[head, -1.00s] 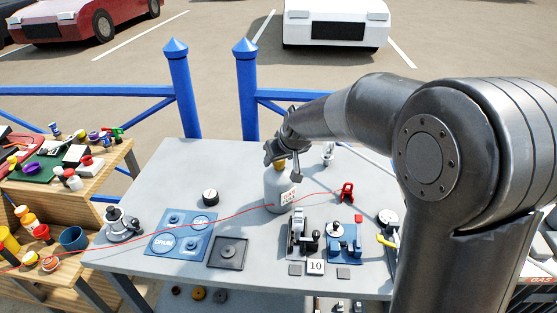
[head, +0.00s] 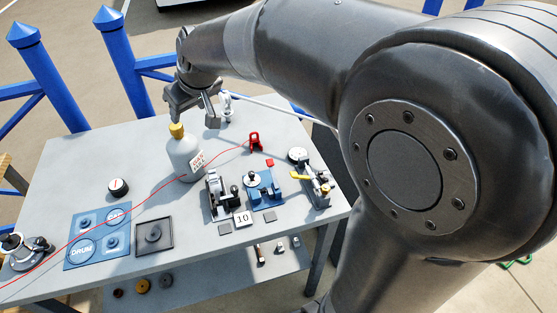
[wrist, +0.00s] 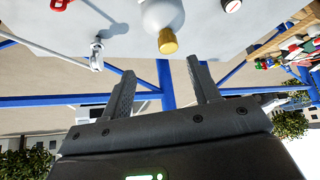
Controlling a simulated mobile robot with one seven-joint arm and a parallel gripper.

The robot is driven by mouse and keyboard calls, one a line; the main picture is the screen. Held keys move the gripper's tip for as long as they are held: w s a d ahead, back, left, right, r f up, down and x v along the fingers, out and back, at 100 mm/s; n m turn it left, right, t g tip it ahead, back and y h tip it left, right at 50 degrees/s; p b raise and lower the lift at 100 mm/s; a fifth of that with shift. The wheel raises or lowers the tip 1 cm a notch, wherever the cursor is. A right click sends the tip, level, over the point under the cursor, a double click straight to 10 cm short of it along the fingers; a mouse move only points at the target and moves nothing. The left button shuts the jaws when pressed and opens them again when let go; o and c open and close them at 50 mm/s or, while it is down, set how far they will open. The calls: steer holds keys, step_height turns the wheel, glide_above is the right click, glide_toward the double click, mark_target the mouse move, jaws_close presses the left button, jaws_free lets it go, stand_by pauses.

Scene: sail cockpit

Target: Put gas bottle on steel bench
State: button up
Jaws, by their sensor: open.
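The gas bottle (head: 186,158), light grey with a yellow cap (head: 177,130) and a red-lettered label, stands upright on the grey steel bench (head: 90,165). My gripper (head: 193,112) is open and empty, just above and behind the bottle's cap. In the wrist view, the bottle (wrist: 162,16) and its yellow cap (wrist: 168,41) show beyond the open fingertips (wrist: 161,66), with a gap between them. The cap lies roughly in line with the space between the fingers.
A red thin line crosses the bench in front of the bottle. Blue posts (head: 125,60) stand behind.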

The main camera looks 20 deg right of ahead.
steer(key=s+d+m+h, duration=0.1)
steer(key=s+d+m, duration=0.1)
steer(key=s+d, duration=0.6)
steer(key=s+d+f+m+h, duration=0.1)
steer(key=s+d, duration=0.6)
steer(key=s, duration=0.8)
steer(key=m+h, duration=0.1)
steer(key=m, duration=0.1)
steer(key=shift+s+d+f+m, duration=0.15)
steer(key=shift+s+d+m, duration=0.15)
steer(key=shift+s+d, duration=0.1)
steer(key=shift+o, duration=0.2)
steer(key=shift+s+d+f, duration=0.2)
steer(key=shift+s+f, duration=0.05)
steer(key=shift+s, duration=0.15)
steer(key=shift+w, duration=0.15)
